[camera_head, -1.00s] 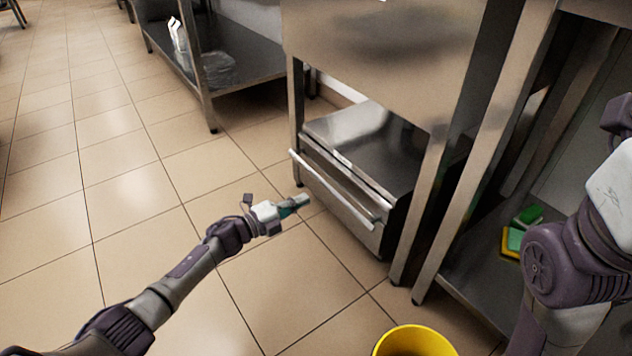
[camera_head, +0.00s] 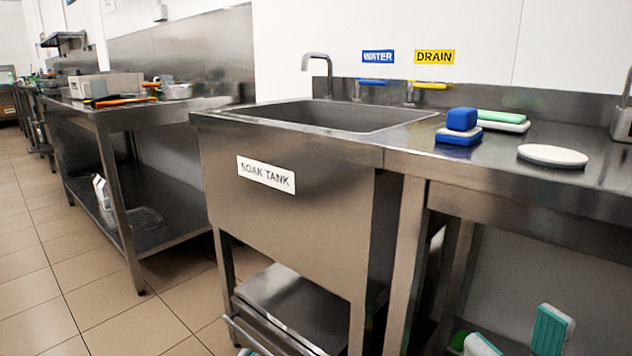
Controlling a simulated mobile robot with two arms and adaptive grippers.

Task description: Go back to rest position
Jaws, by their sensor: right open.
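My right gripper (camera_head: 516,336) comes up from the bottom edge at the lower right, in front of the steel counter. Its two teal-and-white fingertips are spread apart, with nothing between them; the rest of the hand is below the frame. Only a small teal tip of my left gripper (camera_head: 247,352) shows at the bottom edge, by the low steel unit under the soak tank. Whether its fingers are apart is hidden.
The soak tank (camera_head: 290,220) stands ahead, with a low steel unit (camera_head: 290,305) beneath. The counter (camera_head: 480,178) at right holds blue sponges (camera_head: 461,128) and a white oval item (camera_head: 553,156). Another steel table (camera_head: 120,118) stands left. The floor (camera_head: 130,325) at left is clear.

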